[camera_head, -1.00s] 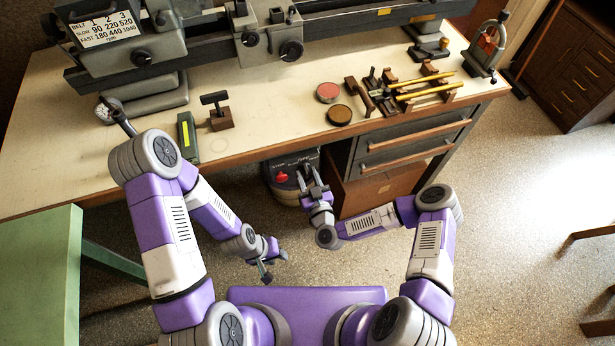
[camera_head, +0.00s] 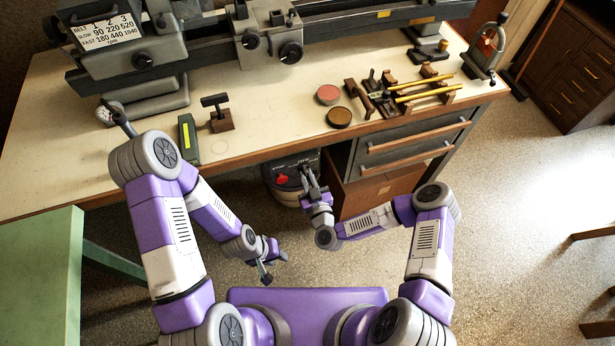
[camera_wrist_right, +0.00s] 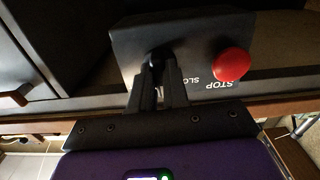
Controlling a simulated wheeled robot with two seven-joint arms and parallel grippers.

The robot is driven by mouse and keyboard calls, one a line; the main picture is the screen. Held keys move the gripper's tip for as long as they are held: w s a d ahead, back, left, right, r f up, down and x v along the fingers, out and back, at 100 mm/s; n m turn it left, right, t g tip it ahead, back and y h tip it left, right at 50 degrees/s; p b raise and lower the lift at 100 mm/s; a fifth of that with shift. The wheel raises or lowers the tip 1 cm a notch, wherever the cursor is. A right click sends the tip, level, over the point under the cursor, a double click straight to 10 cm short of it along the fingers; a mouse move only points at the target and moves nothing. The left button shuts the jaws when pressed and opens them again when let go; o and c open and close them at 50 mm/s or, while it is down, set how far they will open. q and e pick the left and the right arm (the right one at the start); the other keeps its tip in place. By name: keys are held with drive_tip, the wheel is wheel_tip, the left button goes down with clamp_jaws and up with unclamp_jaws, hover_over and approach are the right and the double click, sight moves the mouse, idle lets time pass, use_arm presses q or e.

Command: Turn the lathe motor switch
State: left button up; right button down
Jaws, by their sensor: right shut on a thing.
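The motor switch is a dark box (camera_head: 283,165) under the bench's front edge, with a red STOP button (camera_head: 282,178). In the right wrist view the box (camera_wrist_right: 190,38) fills the top middle, and the red button (camera_wrist_right: 231,65) is right of the fingers. My right gripper (camera_head: 307,171) is at the box front; its fingers (camera_wrist_right: 158,75) are shut on the dark switch knob (camera_wrist_right: 157,52), which they mostly hide. The word SLOW is partly covered beside them. My left gripper (camera_head: 270,266) hangs low over the floor, apart from everything; its finger gap is unclear.
The lathe (camera_head: 270,40) stands along the back of the bench (camera_head: 265,120). A green table (camera_head: 40,270) stands at left. Open floor (camera_head: 500,250) lies at right.

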drive_tip(key=n+p, duration=0.2)
drive_tip(key=n, duration=0.1)
drive_tip(key=shift+r+n, duration=0.15)
drive_tip(key=shift+n, duration=0.15)
drive_tip(key=shift+n+p, duration=0.7)
drive_tip(key=shift+n, duration=0.9)
drive_tip(key=c, duration=1.1)
unclamp_jaws()
drive_tip(key=p+v, duration=0.1)
drive_tip(key=v, duration=0.6)
drive_tip(key=shift+s+d, duration=0.1)
drive_tip(key=shift+s, duration=0.2)
